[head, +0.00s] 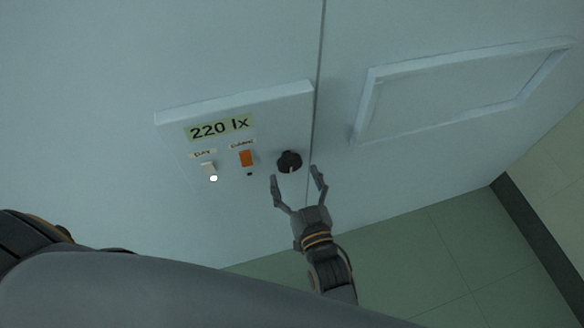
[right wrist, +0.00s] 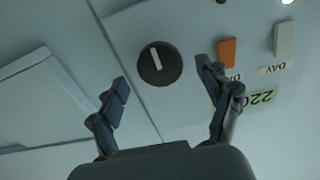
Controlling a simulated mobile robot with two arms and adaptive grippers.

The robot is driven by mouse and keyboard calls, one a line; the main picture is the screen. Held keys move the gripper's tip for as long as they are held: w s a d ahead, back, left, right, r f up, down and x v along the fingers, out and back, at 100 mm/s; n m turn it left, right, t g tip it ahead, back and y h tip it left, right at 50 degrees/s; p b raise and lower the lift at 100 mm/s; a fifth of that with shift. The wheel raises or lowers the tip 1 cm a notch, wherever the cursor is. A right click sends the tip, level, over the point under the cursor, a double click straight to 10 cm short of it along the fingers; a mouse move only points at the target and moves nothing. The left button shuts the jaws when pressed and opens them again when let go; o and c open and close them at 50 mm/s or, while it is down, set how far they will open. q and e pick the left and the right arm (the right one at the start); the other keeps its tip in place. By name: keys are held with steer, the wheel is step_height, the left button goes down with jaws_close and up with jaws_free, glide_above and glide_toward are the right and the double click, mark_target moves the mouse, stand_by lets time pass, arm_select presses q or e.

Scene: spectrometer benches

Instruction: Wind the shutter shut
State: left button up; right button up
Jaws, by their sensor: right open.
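A black round knob (head: 289,161) with a white pointer line sits at the right end of a wall panel (head: 285,105). In the right wrist view the knob (right wrist: 160,64) lies beyond and between my spread fingertips, not touched by them. My right gripper (head: 296,178) is open and empty just in front of and below the knob. It also shows open in the right wrist view (right wrist: 160,75). No shutter can be made out for certain. My left gripper is not seen.
The panel carries a "220 lx" label (head: 220,128), an orange switch (head: 246,158) and a pale "DAY" switch (head: 208,167) with a lit white spot below. A raised rectangular frame (head: 362,105) is on the wall to the right. Green tiled floor (head: 430,250) lies below.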

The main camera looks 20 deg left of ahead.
steer(key=v, duration=0.9)
steer(key=shift+d+f, duration=0.1)
steer(key=s+d+f+g+h, duration=0.2)
steer(key=d+f, duration=0.3)
steer(key=f, duration=0.6)
steer(key=s+d+f+m+g+h, duration=0.1)
steer(key=s+d+f+g+h, duration=0.2)
steer(key=f, duration=0.7)
steer(key=s+d+f+g+h, duration=0.1)
steer(key=s+d+f+g, duration=0.1)
steer(key=d+f, duration=0.65)
steer(key=s+d+f+m+g+h, duration=0.1)
steer(key=s+d+f+g+h, duration=0.1)
steer(key=s+d+f, duration=0.4)
steer(key=s+d+f+m+g+h, duration=0.2)
steer(key=s+d+f+g, duration=0.3)
steer(key=s+f, duration=0.6)
steer(key=s+d, duration=0.2)
steer(key=shift+s+f, duration=0.2)
steer(key=shift+s, duration=0.1)
steer(key=shift+a, duration=0.15)
